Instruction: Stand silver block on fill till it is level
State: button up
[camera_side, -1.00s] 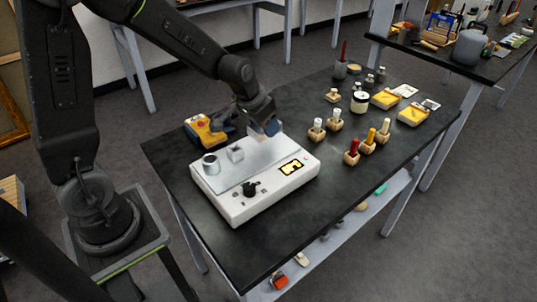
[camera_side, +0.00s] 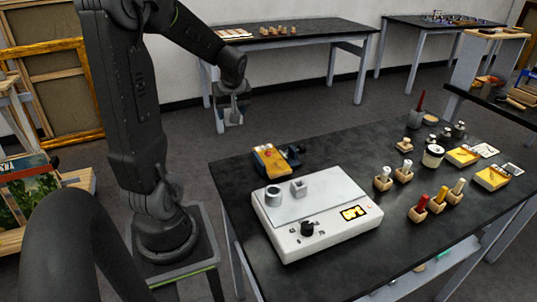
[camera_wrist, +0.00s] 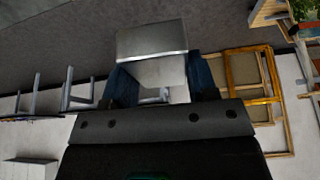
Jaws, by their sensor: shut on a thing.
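My gripper (camera_side: 233,96) is raised in the air at the back left, away from the table. In the wrist view, its blue-padded fingers (camera_wrist: 160,82) are shut on a silver-grey block (camera_wrist: 151,42) with a bright edge. The block hides part of the fingers. A second small silver block (camera_side: 299,189) stands on the pale top plate of a white device (camera_side: 340,235), beside a round metal cup (camera_side: 273,195). I cannot pick out the fill.
The black table (camera_side: 400,265) carries a yellow and blue tool (camera_side: 272,160), a white jar (camera_side: 433,156), several wooden holders with coloured sticks (camera_side: 436,201) and yellow trays (camera_side: 492,178). Another table (camera_side: 290,35) stands behind my gripper.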

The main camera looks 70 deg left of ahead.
jog(key=shift+s+a+n, duration=0.15)
jog(key=shift+n, duration=0.15)
send_over(266, 152)
jog(key=d, duration=0.2)
jog(key=f, duration=0.6)
jog(key=shift+a+f, duration=0.2)
jog(key=shift+f, duration=2.15)
jog(key=shift+f, duration=0.65)
jog(key=o, duration=1)
jog(key=shift+o, duration=0.4)
